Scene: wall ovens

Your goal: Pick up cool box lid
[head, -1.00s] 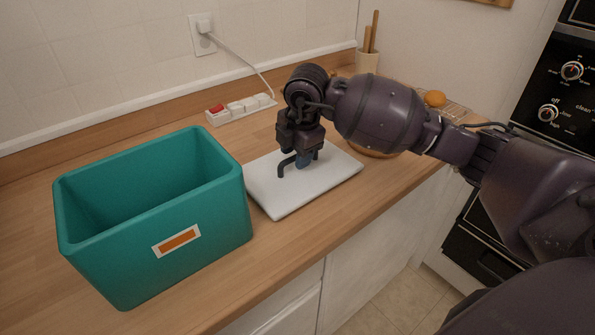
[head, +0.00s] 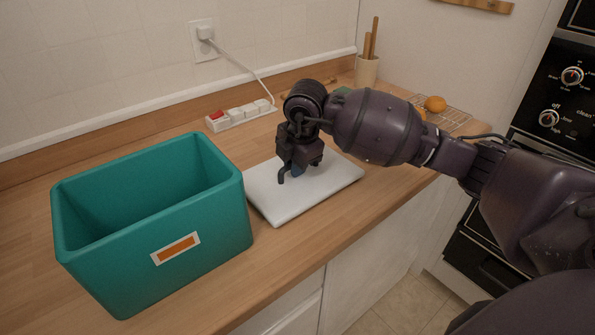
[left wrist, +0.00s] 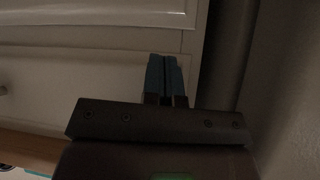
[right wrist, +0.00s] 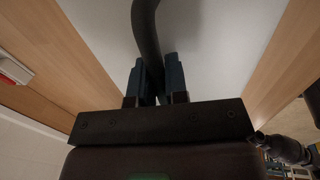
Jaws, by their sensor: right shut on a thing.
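The cool box lid (head: 290,200) is a flat white slab with a dark curved handle (right wrist: 146,35), lying on the wooden counter just right of the teal cool box (head: 200,235). The box is open on top and has an orange label on its front. My right gripper (head: 298,170) points down over the lid and is shut on its handle. In the right wrist view its two blue fingers (right wrist: 154,82) sit on either side of the handle. My left gripper (left wrist: 165,78) shows only in the left wrist view, its fingers together and empty, in front of pale cabinet fronts.
A white power strip (head: 240,115) with a red switch lies behind, its cord running to a wall socket (head: 205,40). A utensil holder (head: 366,70), an orange (head: 435,104) and a wire rack (head: 452,117) stand farther right. Black wall ovens (head: 560,110) are at the right edge.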

